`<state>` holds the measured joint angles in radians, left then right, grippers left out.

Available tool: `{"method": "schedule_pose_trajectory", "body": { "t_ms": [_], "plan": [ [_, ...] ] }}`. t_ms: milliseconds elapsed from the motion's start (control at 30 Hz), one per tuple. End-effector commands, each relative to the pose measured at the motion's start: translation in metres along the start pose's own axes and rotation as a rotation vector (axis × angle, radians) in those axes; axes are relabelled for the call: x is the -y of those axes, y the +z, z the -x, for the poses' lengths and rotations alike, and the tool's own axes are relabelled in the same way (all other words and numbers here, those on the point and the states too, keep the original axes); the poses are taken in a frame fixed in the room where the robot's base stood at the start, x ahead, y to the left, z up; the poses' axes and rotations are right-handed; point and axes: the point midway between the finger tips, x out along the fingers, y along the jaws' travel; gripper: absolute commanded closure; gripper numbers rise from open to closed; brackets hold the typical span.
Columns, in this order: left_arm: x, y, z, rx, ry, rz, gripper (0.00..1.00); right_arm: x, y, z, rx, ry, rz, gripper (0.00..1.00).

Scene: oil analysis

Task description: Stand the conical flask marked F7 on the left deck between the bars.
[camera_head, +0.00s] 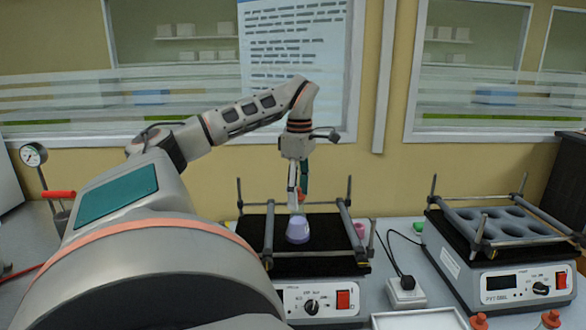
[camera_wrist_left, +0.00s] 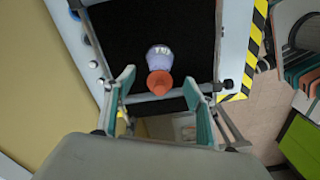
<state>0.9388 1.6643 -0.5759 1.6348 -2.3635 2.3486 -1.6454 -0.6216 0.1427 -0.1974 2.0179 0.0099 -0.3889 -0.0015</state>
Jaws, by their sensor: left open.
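The conical flask (camera_head: 298,231) has a pale purple body and stands upright on the black left deck (camera_head: 260,262), between the two side bars. The wrist view shows the flask (camera_wrist_left: 159,56) with its orange stopper (camera_wrist_left: 160,83) towards me and a dark mark on its side, too small to read. My left gripper (camera_head: 299,197) points down just above the flask. In the wrist view its green-padded fingers (camera_wrist_left: 158,95) are spread, with the stopper in line with the gap and clear space on both sides. My right gripper is not in view.
The left device's bars (camera_head: 268,235) and upright posts stand close around the flask. A second device with a deck of round holes (camera_head: 505,222) stands at the right. A pink object (camera_head: 361,229) lies beside the left device. A plug adapter (camera_head: 406,291) lies between the devices.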

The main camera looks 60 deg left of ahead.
Motion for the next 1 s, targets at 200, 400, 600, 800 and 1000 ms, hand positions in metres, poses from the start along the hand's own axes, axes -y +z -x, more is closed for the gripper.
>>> {"method": "schedule_pose_trajectory", "body": {
  "t_ms": [200, 400, 600, 800, 1000],
  "plan": [
    [0.001, 0.0, 0.036, 0.004, 0.001, 0.001, 0.45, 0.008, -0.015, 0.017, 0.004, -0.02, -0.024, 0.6],
    [0.0, 0.0, 0.049, 0.002, 0.001, 0.0, 0.45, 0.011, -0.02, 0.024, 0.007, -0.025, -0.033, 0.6],
    [0.0, 0.0, 0.052, 0.001, 0.0, 0.0, 0.45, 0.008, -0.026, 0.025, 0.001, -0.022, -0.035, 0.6],
    [0.0, 0.0, 0.051, 0.0, 0.0, 0.0, 0.45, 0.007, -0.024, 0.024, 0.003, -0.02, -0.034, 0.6],
    [0.0, 0.0, 0.051, 0.0, 0.0, 0.0, 0.45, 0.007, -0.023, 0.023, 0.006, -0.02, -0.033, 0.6]
  ]
}}
